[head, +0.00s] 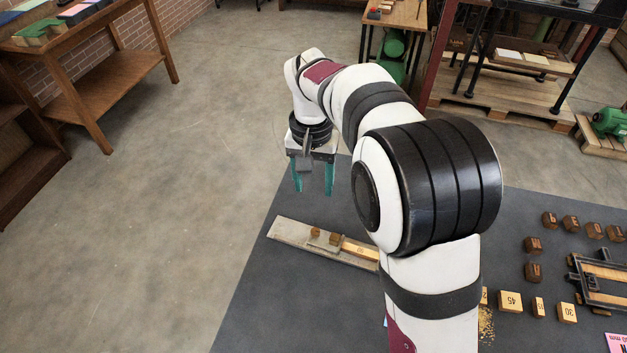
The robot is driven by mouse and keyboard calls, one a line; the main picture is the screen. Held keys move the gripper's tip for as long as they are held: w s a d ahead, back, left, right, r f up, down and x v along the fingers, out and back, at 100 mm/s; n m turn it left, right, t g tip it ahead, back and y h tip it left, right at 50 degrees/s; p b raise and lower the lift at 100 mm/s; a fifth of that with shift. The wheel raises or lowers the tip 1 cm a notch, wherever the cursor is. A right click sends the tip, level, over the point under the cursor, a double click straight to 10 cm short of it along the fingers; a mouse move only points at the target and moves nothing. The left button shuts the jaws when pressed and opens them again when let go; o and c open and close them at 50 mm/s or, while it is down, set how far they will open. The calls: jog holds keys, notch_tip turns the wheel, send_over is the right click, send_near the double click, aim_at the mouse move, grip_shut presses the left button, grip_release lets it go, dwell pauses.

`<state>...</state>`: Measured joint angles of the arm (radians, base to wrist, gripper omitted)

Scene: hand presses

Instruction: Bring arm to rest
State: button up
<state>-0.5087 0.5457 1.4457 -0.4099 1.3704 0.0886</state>
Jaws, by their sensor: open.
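My arm rises from the lower right of the head view and bends over to the left. My gripper (312,189) hangs from its end, pointing down, with two teal fingers apart and nothing visible between them. It is in the air near the far left corner of the dark table (258,310). My arm hides the board's right end and part of the table.
Several dark brown blocks (533,245) and pale numbered blocks (510,301) stand at the table's right. A black metal frame (605,282) lies beside them. A pink card (617,343) is at the lower right edge. A wooden bench (95,82) stands far left. The floor between is clear.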

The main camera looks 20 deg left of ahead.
jog(key=s+d+r+m, duration=0.2)
jog(key=s+d+r, duration=0.3)
jog(key=s+d, duration=0.3)
jog(key=s+d+f+m+y, duration=0.1)
jog(key=s+d+m, duration=0.1)
jog(key=s+d, duration=0.3)
jog(key=s+d+f+m+y, duration=0.1)
jog(key=s+d, duration=0.4)
jog(key=s, duration=0.8)
jog(key=shift+s+m, duration=0.25)
jog(key=shift+m, duration=0.25)
